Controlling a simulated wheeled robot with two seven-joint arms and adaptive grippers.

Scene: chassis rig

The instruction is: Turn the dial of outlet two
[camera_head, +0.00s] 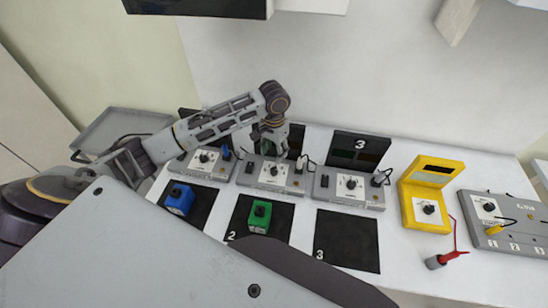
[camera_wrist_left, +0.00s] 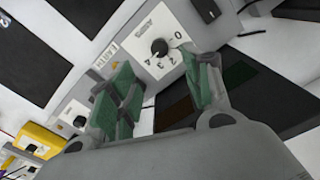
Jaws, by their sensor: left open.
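Outlet two (camera_head: 249,180) is the middle grey box of the row, with a white dial plate and a dark dial (camera_head: 273,171). The dial also shows in the left wrist view (camera_wrist_left: 160,47), on a plate marked with numbers from 0 upward and "AMPS". My left gripper (camera_head: 269,150) is above and behind this dial, partly covering the dark panel behind the outlet. In the left wrist view its green-padded fingers (camera_wrist_left: 165,90) are spread, with nothing between them. The dial appears just beyond the fingertips, and no contact shows. My right gripper is out of view.
Outlet one (camera_head: 183,168) and outlet three (camera_head: 326,195) flank it, with plugs close by. Blue (camera_head: 180,199) and green (camera_head: 259,217) blocks stand on black mats in front. A yellow meter (camera_head: 410,205), red-cabled probe (camera_head: 437,262) and grey panel (camera_head: 480,238) are at right.

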